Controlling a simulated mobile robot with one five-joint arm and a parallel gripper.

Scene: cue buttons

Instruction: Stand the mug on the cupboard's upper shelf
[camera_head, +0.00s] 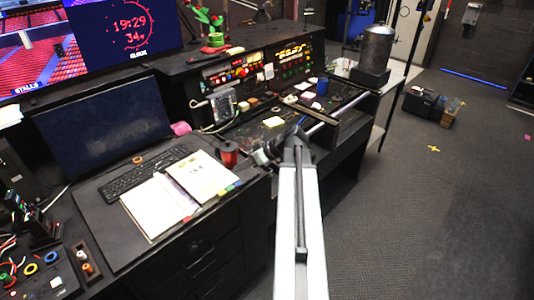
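A red mug-like cup (229,154) stands on the black desk beside the open binder. A blue cup (322,86) stands farther back on the control desk. I cannot tell which of these is the task's mug. No cupboard with an upper shelf can be made out clearly.
An open binder (158,205), a keyboard (125,178) and a dark monitor (105,122) occupy the desk at left. A metal cylinder (376,48) stands at the back. Boxes (438,108) sit on the floor at right. The carpet (440,220) is largely clear.

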